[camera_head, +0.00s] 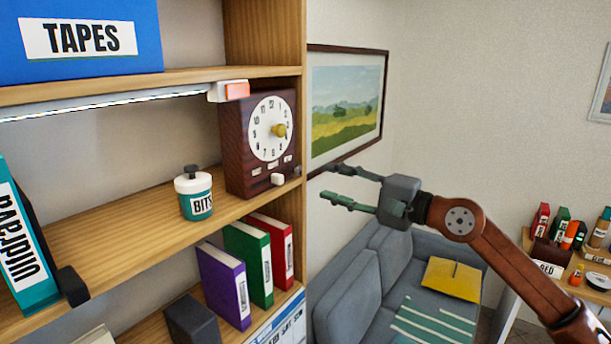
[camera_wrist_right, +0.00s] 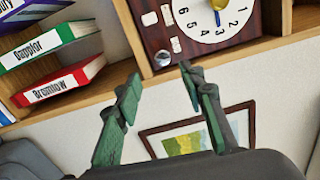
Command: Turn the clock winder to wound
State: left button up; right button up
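The clock (camera_head: 262,141) is a dark wooden box with a white numbered dial, standing at the right end of the middle shelf. A yellow winder knob (camera_head: 279,130) sits on the dial. In the right wrist view the fingers (camera_wrist_right: 155,85) spread wide below the clock (camera_wrist_right: 165,35), and the yellow winder (camera_wrist_right: 217,8) shows only partly at the top edge. My left gripper is not in view.
A BITS jar (camera_head: 194,194) stands left of the clock. A red and white switch (camera_head: 229,91) hangs under the upper shelf. Binders (camera_head: 224,285) fill the lower shelf. A framed picture (camera_head: 345,103) hangs behind. The space before the clock is free.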

aim_at(300, 172)
jog(key=shift+n, duration=0.3)
jog(key=x, duration=0.3)
jog(key=p+x, duration=0.1)
jog(key=x, duration=0.3)
jog(key=shift+w+a+r, duration=0.15)
jog(key=shift+a+r, duration=0.1)
grip_shut()
